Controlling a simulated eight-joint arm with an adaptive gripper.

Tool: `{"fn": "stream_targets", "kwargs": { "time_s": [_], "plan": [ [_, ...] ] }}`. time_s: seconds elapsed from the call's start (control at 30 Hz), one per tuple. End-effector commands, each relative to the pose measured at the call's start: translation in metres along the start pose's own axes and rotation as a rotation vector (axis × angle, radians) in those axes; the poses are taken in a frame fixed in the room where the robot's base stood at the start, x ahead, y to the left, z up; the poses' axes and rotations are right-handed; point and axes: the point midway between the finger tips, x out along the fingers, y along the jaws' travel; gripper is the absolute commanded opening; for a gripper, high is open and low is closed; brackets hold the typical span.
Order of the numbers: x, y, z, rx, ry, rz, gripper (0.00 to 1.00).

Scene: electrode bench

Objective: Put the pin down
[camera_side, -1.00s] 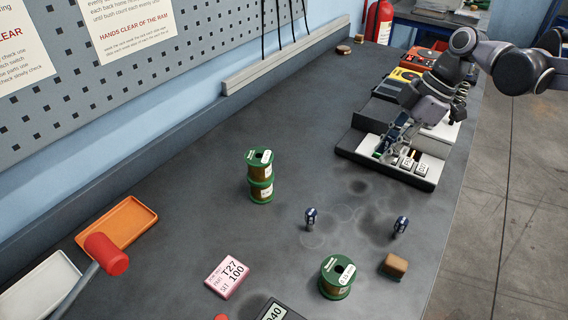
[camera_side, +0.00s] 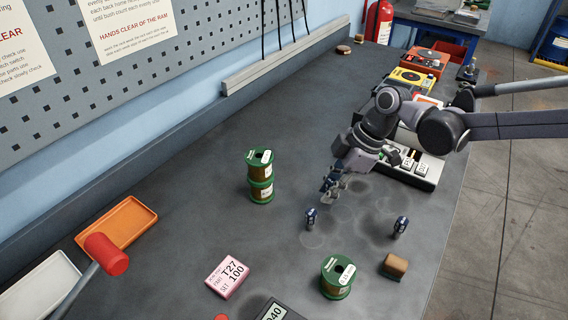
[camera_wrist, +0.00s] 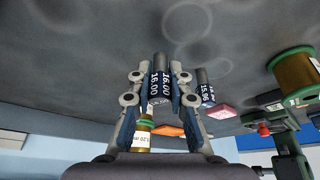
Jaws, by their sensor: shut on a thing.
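My gripper (camera_side: 329,194) is over the grey bench, just behind and above a standing dark blue pin (camera_side: 310,217). In the wrist view my gripper (camera_wrist: 160,88) is shut on a dark blue pin marked 16.00 (camera_wrist: 160,82), its grey end pointing away from the palm. In the side view the held pin is mostly hidden by the fingers; whether it touches the bench is unclear. A standing pin marked 15.96 (camera_wrist: 206,92) shows to its right in the wrist view. Another blue pin (camera_side: 400,225) stands farther right in the side view.
A single spool (camera_side: 337,277) and a brown block (camera_side: 395,265) are in front. A pink label block (camera_side: 227,275) lies front left. A black-and-white tray (camera_side: 424,172) is behind right. Bare bench surrounds the pins.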

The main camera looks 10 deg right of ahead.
Motion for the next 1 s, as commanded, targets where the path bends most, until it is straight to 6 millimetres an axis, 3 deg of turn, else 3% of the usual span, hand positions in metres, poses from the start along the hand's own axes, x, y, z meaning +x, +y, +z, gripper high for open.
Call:
{"fn": "stream_targets", "kwargs": {
  "time_s": [0.13, 0.53, 0.57, 0.6, 0.63, 1.0],
  "plan": [
    [0.012, 0.000, 0.005, 0.000, 0.000, 0.000, 0.00],
    [0.016, 0.000, 0.007, 0.000, 0.000, 0.000, 0.00],
    [0.016, 0.000, 0.007, 0.000, 0.000, 0.000, 0.24],
    [0.016, 0.000, 0.007, 0.000, 0.000, 0.000, 0.35],
    [0.016, 0.000, 0.007, 0.000, 0.000, 0.000, 0.41],
    [0.012, 0.000, 0.006, 0.000, 0.000, 0.000, 0.41]
  ]
}}
